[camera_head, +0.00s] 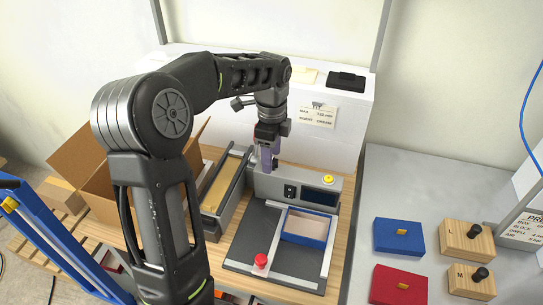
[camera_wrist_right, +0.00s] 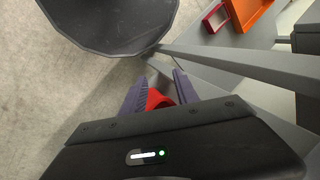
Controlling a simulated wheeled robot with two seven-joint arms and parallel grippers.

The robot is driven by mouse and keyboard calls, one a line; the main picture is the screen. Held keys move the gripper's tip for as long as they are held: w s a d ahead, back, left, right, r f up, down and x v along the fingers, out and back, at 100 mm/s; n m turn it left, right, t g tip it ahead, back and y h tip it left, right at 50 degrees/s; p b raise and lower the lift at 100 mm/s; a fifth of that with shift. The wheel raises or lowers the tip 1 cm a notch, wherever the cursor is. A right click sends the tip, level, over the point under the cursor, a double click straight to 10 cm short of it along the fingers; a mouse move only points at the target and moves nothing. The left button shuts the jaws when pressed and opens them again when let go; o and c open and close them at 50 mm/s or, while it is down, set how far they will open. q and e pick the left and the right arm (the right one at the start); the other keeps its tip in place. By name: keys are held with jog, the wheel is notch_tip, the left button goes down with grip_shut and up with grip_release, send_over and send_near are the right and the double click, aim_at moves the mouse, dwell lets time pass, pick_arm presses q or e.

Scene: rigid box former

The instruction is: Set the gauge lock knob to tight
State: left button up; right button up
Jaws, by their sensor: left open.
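A red knob (camera_head: 261,261) on a pale base stands at the near left part of the box former's dark bed (camera_head: 245,245). No tight or loose marking on it can be read. My left gripper (camera_head: 270,166) is open and points down at the back of the former, by the left end of its grey control housing (camera_head: 262,186). It is well behind the red knob and apart from it. My right gripper (camera_wrist_right: 158,85) shows only in the right wrist view, with its purple fingers apart; a red shape between them cannot be made out clearly.
A blue-rimmed tray (camera_head: 304,228) lies on the bed's right side. A yellow button (camera_head: 327,179) tops the housing. A long holder (camera_head: 222,195) and a cardboard box (camera_head: 100,195) stand left. Blue, red and wooden blocks (camera_head: 399,236) lie on the right table. A dark round bin (camera_wrist_right: 110,22) is near my right gripper.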

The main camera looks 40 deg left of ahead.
pick_arm(q)
notch_tip(320, 180, up, 7)
jog(key=shift+r+b, duration=0.15)
jog(key=shift+b, duration=0.35)
dwell(0.3)
